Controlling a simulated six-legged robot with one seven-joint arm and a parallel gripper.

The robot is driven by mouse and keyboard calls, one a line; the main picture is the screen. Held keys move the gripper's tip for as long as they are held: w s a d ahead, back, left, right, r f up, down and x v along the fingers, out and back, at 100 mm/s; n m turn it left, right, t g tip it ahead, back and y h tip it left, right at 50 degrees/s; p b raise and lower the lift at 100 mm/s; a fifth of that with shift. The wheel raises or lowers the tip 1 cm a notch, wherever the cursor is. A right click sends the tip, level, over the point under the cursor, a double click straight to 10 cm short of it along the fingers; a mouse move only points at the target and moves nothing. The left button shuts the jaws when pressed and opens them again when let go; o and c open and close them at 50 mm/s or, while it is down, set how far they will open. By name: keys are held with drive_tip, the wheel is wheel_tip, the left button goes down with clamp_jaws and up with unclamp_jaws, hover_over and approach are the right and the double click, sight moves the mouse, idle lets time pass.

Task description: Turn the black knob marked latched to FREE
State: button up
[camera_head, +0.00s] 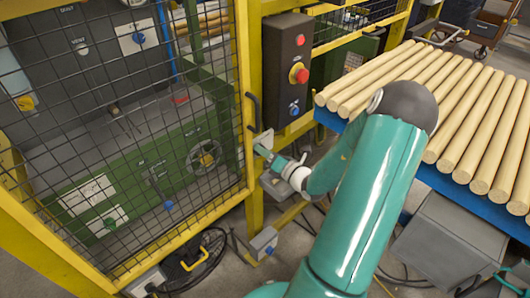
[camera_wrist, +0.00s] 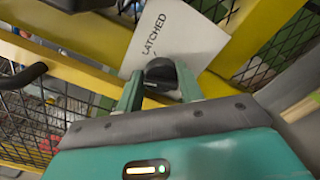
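The black knob (camera_wrist: 161,72) shows in the wrist view, in front of a white label plate (camera_wrist: 172,38) that reads LATCHED with a small mark beside the word. My gripper (camera_wrist: 160,78) has one finger on each side of the knob. The fingers are close to its sides, but I cannot tell whether they press on it. In the head view my gripper (camera_head: 273,157) is at the yellow gate post, just below the black handle. The plate (camera_head: 263,141) shows there as a small pale patch, and the knob is hidden.
A yellow mesh gate (camera_head: 120,130) with a black handle (camera_head: 252,110) stands at the left. A dark control box (camera_head: 286,70) with red buttons and a blue knob is above my gripper. Wooden rods (camera_head: 455,110) lie on a blue-edged table at the right.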

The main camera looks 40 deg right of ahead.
drive_tip(key=shift+c, duration=0.8)
drive_tip(key=shift+n, duration=0.4)
drive_tip(key=shift+a+n, duration=0.15)
drive_tip(key=shift+n, duration=2.45)
drive_tip(key=o, duration=0.7)
drive_tip(key=shift+w, duration=0.1)
